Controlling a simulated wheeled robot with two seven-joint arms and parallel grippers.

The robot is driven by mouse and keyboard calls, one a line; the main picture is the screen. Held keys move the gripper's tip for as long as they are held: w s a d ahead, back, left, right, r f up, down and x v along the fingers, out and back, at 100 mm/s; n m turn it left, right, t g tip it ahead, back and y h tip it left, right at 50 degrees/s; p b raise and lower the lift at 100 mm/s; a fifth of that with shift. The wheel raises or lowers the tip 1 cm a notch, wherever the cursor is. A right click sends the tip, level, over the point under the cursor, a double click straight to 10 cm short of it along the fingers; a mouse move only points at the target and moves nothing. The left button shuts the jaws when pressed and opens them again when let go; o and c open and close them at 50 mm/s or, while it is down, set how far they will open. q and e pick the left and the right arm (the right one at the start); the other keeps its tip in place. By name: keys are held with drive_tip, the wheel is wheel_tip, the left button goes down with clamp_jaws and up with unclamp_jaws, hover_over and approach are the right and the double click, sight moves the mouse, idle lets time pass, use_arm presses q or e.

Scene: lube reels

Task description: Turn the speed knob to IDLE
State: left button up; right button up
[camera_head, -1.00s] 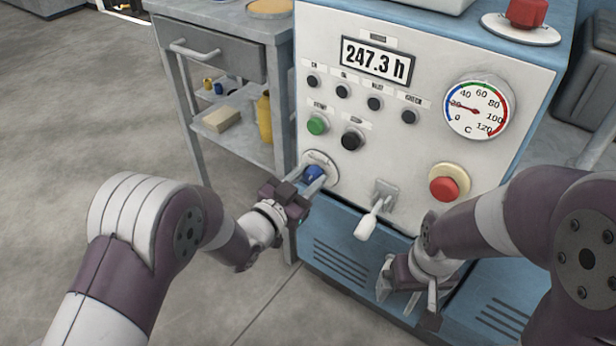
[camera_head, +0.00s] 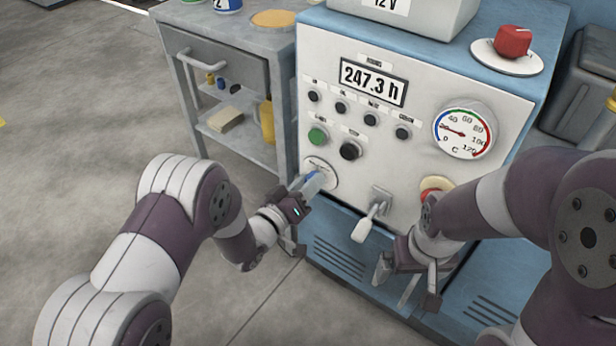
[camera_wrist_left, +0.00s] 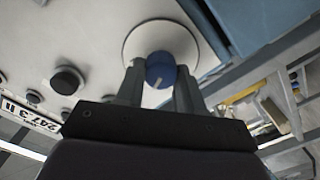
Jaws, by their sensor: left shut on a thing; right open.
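The blue speed knob (camera_wrist_left: 160,70) sits on a round white plate (camera_wrist_left: 143,40) in the left wrist view, with a pale pointer line on its face. In the head view the plate (camera_head: 321,170) is at the lower left of the panel, and the knob (camera_head: 309,177) is mostly hidden by the fingers. My left gripper (camera_head: 311,184) is shut on the knob, with a finger on each side of it. The plate's markings are too small to read. My right gripper (camera_head: 405,285) is open and empty, low in front of the panel.
A white lever (camera_head: 368,222) sticks out right of the knob. A red button (camera_head: 437,185) is partly behind my right arm. Green (camera_head: 317,136) and black (camera_head: 350,151) buttons are above the knob. A grey cart (camera_head: 215,70) stands to the left.

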use_arm(q)
drive_tip(key=shift+n+p, duration=0.45)
drive_tip(key=shift+n, duration=0.35)
drive_tip(key=shift+f, duration=0.1)
drive_tip(key=o, duration=1)
drive_tip(key=shift+o, duration=0.2)
drive_tip(key=p+v, duration=0.4)
drive_tip(key=v, duration=0.8)
drive_tip(key=shift+s+a, duration=0.2)
drive_tip(key=shift+s, duration=0.1)
